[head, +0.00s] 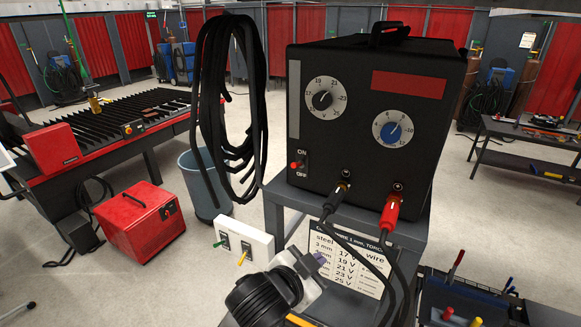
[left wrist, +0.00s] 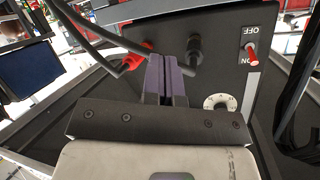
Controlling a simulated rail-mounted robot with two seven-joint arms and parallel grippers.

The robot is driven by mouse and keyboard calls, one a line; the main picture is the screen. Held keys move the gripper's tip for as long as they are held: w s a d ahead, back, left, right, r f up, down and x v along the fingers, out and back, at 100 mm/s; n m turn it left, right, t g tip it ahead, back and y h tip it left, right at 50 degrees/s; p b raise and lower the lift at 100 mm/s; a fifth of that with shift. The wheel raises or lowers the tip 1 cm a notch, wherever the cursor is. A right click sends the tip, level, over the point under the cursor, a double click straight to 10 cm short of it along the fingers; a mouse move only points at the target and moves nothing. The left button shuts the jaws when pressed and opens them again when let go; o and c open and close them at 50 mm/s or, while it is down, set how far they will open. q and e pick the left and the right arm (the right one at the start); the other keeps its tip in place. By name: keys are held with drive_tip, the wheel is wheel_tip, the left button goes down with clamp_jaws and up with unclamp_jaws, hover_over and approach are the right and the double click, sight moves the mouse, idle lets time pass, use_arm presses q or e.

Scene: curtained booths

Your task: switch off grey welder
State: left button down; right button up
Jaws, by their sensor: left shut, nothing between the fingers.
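The welder (head: 375,110) is a dark, nearly black box on a grey stand, with two dials and a red display. Its red toggle switch (head: 296,165) sits at the lower left of the front, between ON and OFF labels. In the left wrist view the panel is upside down, and the switch (left wrist: 252,55) shows at upper right, its lever seeming to lean toward ON. My left gripper (head: 321,258), with purple fingers, is shut and empty below the front panel, apart from the switch. Its fingers (left wrist: 168,75) point toward the panel near the cable sockets. My right gripper is not in view.
Black and red plugs (head: 389,212) with hanging cables stick out right of the switch. A settings card (head: 350,255) is behind my gripper. A cable coil (head: 228,110) hangs at left above a bucket (head: 203,185). A white lever box (head: 243,241) stands lower left.

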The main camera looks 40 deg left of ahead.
use_arm(q)
drive_tip(key=w+a+r+t+y, duration=0.1)
drive_tip(key=w+a+r, duration=0.15)
drive_tip(key=r, duration=0.75)
drive_tip(key=w+a+r+t+y, duration=0.1)
drive_tip(key=a+r, duration=0.2)
drive_tip(key=r, duration=0.7)
drive_tip(key=w+a+r+t+y, duration=0.1)
drive_tip(key=w+a+r, duration=0.15)
drive_tip(key=r, duration=0.85)
drive_tip(key=a+r+n+g, duration=0.2)
drive_tip(key=a+r, duration=0.3)
drive_tip(key=a, duration=0.2)
drive_tip(key=w+a+f+n+g+h, duration=0.1)
drive_tip(key=a+f+n+g+h, duration=0.1)
drive_tip(key=f, duration=0.4)
drive_tip(key=w+a+f+n+g+h, duration=0.2)
drive_tip(key=a+f+n+g, duration=0.1)
drive_tip(key=f+g, duration=0.3)
drive_tip(key=shift+a+f+n, duration=0.3)
drive_tip(key=shift+a+f, duration=0.1)
drive_tip(key=shift+w, duration=0.1)
